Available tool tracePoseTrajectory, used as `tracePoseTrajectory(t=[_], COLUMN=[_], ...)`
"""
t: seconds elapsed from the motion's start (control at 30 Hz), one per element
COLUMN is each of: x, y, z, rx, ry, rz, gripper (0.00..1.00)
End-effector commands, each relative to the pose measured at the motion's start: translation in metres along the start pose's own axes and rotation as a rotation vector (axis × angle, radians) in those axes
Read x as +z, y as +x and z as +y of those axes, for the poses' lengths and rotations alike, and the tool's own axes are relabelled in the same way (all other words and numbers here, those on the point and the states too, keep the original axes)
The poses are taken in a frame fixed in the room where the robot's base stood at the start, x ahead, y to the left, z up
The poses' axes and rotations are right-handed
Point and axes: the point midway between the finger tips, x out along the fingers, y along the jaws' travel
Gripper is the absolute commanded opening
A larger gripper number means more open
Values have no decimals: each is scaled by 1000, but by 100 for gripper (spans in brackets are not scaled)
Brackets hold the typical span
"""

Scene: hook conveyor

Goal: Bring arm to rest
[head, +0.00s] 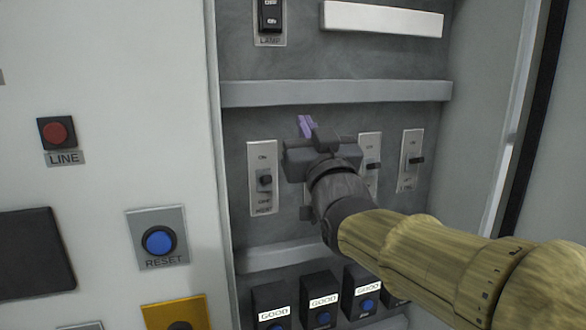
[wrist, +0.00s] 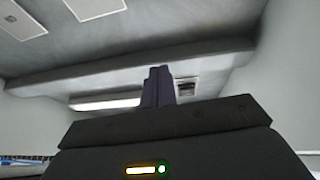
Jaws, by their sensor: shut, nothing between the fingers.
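My gripper (head: 306,126) is in front of the row of switches inside the grey cabinet in the head view. Its purple fingers are together with nothing between them, and they also show in the wrist view (wrist: 158,87). My arm reaches in from the lower right. The gripper hides most of one switch plate behind it. Whether the fingers touch anything cannot be told.
Switch plates stand left (head: 263,178) and right (head: 411,160) of the gripper. A grey ledge (head: 340,92) runs above, and black boxes labelled GOOD (head: 320,298) stand below. A LINE button (head: 57,133) and a RESET button (head: 158,240) are on the white panel.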

Motion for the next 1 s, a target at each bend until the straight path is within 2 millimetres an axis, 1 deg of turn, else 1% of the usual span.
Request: tracePoseTrajectory(t=[0.03,0.07,0.1,0.17,0.2,0.27,0.3,0.37,0.4,0.47,0.5,0.57,0.6,0.67,0.7,0.77,0.8,0.9,1.0], x=[33,50,74,108,130,162,182,212,230,256,271,292,305,321,331,341,345,351,352], y=[-4,-8,-14,-26,-36,-53,-65,-87,-103,-129,-148,-178,-199,-232,-255,-288,-307,-344,-359], z=[8,12,18,26,32,40,46,53,58,64,69,74,76,79,81,82,82,80,79], rx=[13,21,30,46,56,74,86,104,116,134,147,165,179,197,210,228,238,256,263], ry=[-6,-8,-10,-12,-12,-10,-8,-3,1,10,17,29,39,56,69,90,103,129,142], rz=[-99,-155,-231,-343,-418,-531,-606,-720,-796,-911,-987,-1104,-1183,-1300,-1381,-1493,-1558,-1681,-1735], gripper=[0,0,0,0,0,0,0,0,0,0,0,0,0,0,0,0,0,0,0])
